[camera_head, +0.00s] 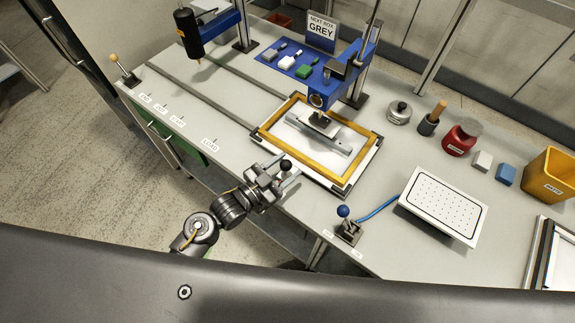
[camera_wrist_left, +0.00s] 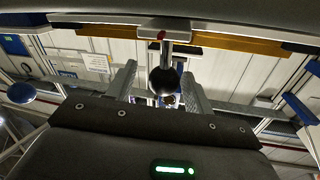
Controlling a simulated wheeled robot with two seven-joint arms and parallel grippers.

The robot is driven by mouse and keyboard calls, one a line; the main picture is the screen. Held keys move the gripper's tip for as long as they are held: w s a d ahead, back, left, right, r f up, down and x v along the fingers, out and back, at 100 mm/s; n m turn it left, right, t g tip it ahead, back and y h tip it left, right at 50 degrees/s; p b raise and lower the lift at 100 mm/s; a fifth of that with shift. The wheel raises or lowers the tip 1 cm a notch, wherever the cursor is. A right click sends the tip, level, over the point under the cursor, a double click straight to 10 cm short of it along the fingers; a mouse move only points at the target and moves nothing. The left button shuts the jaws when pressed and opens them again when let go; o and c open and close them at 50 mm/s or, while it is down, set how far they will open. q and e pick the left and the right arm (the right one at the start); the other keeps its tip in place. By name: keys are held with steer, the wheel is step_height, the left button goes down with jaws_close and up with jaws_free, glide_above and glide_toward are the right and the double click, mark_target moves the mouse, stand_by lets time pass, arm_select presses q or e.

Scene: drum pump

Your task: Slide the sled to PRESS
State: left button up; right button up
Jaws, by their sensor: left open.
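The sled (camera_head: 362,164) is a flat white board with black corners, bearing a yellow frame (camera_head: 278,114). It lies under the blue press head (camera_head: 320,92), with a grey bar across its middle. A black ball knob (camera_head: 285,165) stands at its near edge; the knob also shows in the left wrist view (camera_wrist_left: 165,80). My left gripper (camera_head: 280,171) is at this knob, with its fingers (camera_wrist_left: 158,78) open on either side of it. Contact with the knob cannot be told. No PRESS label is readable. My right gripper is not in view.
Labels, one reading LOAD (camera_head: 210,141), run along the front edge at left. Rails lead left past a black-and-blue tool (camera_head: 188,32). A blue-knobbed lever (camera_head: 344,212) and a perforated white plate (camera_head: 444,205) stand at right. A yellow bin (camera_head: 549,176) is at far right.

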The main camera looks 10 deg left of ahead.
arm_select(q)
steer(key=b+v, duration=0.2)
steer(key=v, duration=0.8)
steer(key=shift+b, duration=0.35)
steer(key=shift+d, duration=0.15)
